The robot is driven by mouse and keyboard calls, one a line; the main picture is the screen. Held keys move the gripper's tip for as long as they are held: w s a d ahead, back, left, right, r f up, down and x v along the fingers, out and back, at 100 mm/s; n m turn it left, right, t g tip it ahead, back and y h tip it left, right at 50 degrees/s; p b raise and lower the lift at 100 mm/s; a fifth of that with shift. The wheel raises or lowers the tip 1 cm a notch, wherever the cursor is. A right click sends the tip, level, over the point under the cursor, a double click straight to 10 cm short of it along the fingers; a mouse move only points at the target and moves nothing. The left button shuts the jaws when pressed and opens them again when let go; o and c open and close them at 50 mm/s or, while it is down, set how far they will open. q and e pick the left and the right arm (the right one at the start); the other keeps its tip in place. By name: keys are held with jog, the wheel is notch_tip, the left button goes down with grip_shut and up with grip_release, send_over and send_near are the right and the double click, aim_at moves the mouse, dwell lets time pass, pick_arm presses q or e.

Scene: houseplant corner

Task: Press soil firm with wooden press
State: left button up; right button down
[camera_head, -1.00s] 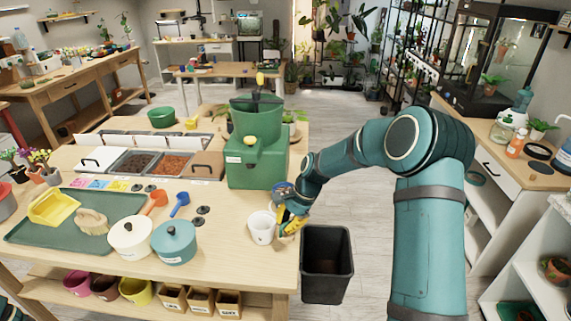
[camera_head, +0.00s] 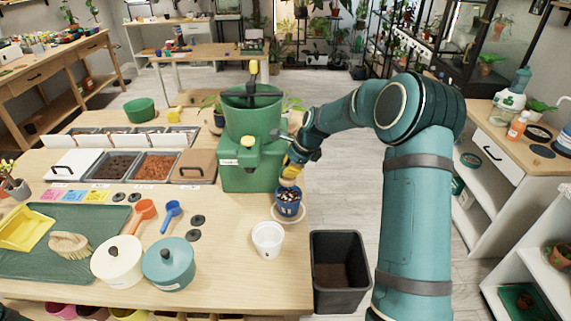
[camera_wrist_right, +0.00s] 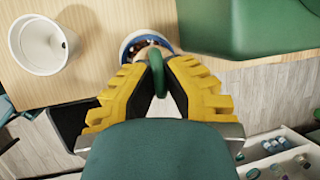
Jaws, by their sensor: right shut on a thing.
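The blue pot (camera_head: 289,208) stands on a white saucer (camera_head: 276,215) at the table's right edge, beside the green machine. Light and dark bits show in its top. My right gripper (camera_head: 290,175) is directly above this pot, pointing down. In the right wrist view, my right gripper (camera_wrist_right: 158,76) is shut on the green upper part of the wooden press (camera_wrist_right: 151,54). The press's pale wooden part shows just beyond the fingertips, over the blue pot's opening (camera_wrist_right: 133,38). Whether it touches the soil is hidden. My left gripper is out of view.
A white pot (camera_head: 268,241) stands close in front of the saucer. The green machine (camera_head: 248,170) rises just left of my right gripper. A black bin (camera_head: 341,272) stands off the table's right edge. Lidded pots (camera_head: 168,264), scoops and soil trays occupy the table further left.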

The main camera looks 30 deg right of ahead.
aim_at(290, 185)
jog(key=shift+s+f+b, duration=0.3)
jog(key=shift+w+f+b, duration=0.1)
jog(key=shift+f+b, duration=0.4)
jog(key=shift+f, duration=0.15)
notch_tip(290, 185, down, 2)
jog(key=shift+f+b, duration=0.2)
jog(key=shift+b, duration=0.85)
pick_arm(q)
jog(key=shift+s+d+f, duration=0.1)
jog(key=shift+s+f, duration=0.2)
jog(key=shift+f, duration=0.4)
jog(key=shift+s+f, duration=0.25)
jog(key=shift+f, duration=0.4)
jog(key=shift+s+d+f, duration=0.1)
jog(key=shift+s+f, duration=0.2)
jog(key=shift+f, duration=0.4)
pick_arm(e)
jog(key=shift+f, duration=0.7)
pick_arm(q)
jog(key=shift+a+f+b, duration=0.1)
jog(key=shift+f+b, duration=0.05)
jog(key=shift+b, duration=0.25)
pick_arm(e)
jog(key=shift+f, duration=0.55)
jog(key=shift+r+p, duration=3.5)
jog(key=shift+r, duration=0.55)
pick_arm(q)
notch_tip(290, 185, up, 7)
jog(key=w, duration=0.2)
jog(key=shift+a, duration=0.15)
